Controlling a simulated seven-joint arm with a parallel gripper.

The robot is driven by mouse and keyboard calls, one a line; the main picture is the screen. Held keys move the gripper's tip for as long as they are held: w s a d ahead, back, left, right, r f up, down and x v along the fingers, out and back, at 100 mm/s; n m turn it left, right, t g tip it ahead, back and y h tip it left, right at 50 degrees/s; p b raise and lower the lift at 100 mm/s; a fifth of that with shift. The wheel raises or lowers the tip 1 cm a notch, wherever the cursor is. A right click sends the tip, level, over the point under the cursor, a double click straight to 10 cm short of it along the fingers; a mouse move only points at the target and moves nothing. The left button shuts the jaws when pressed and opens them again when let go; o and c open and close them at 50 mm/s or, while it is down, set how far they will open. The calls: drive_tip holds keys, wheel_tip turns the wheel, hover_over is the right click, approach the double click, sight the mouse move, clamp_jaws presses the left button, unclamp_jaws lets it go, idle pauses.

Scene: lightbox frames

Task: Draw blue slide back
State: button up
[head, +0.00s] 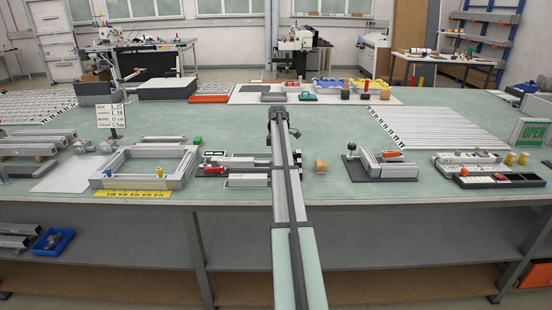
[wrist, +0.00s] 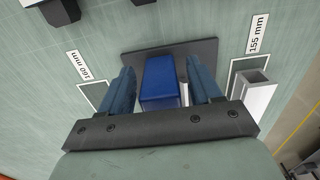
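The blue slide (wrist: 160,80) is a blue block on a dark plate (wrist: 203,50), in the middle of the wrist view. My gripper (wrist: 165,82) is open, with one blue-grey finger on each side of the slide. A narrow gap shows at the left finger and a wider one at the right finger, where a pale strip shows. The slide's near end is partly hidden by the gripper's dark crossbar. In the head view my arm covers the middle of the bench, and I cannot make out the slide or fingertips there.
In the wrist view, a label reading 160 mm (wrist: 78,65) lies left of the plate and one reading 155 mm (wrist: 258,34) lies right, near a hollow metal profile (wrist: 258,95). In the head view, a metal frame (head: 145,168) stands left and a black-based fixture (head: 385,167) right.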

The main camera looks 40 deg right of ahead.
wheel_tip(320, 180, up, 14)
idle(0.8)
drive_tip(key=shift+f, duration=0.15)
idle(0.4)
